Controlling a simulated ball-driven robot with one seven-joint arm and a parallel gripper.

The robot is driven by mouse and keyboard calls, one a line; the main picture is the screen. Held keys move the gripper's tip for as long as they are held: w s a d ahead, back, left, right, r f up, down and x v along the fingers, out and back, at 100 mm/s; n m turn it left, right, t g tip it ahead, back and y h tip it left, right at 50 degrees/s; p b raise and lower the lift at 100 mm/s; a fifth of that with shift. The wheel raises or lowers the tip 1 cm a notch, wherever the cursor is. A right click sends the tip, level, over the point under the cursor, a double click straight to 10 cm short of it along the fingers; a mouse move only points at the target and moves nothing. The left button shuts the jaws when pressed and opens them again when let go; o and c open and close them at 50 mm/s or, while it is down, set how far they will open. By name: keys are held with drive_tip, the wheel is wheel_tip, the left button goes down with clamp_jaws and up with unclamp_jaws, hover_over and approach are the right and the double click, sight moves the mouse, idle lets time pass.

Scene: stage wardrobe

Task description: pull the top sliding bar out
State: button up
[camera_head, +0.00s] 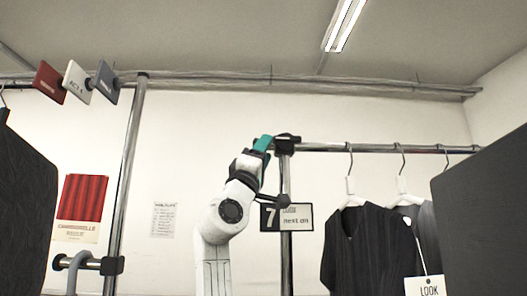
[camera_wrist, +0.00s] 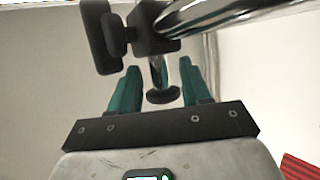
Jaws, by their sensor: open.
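The top chrome bar (camera_head: 322,147) runs level to the right from a black clamp (camera_head: 286,144) on an upright post. In the wrist view, the clamp (camera_wrist: 154,22) is at the top, and a short chrome stub (camera_wrist: 157,70) with a black round end cap (camera_wrist: 163,97) sticks out of it towards me. I cannot tell for sure that this stub is the bar's end. My gripper (camera_head: 263,143) is at the clamp's left side. Its teal fingers (camera_wrist: 159,68) are open, one on each side of the stub, with gaps showing.
Dark garments (camera_head: 370,250) hang on hangers along the bar to the right. A sign (camera_head: 286,217) hangs by the post. A black knob (camera_wrist: 100,36) juts left of the clamp. Another chrome post (camera_head: 125,180) stands left. Dark panels flank both sides.

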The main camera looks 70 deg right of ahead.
drive_tip(key=shift+c, duration=0.2)
clamp_jaws()
drive_tip(key=shift+w, duration=0.1)
idle(0.4)
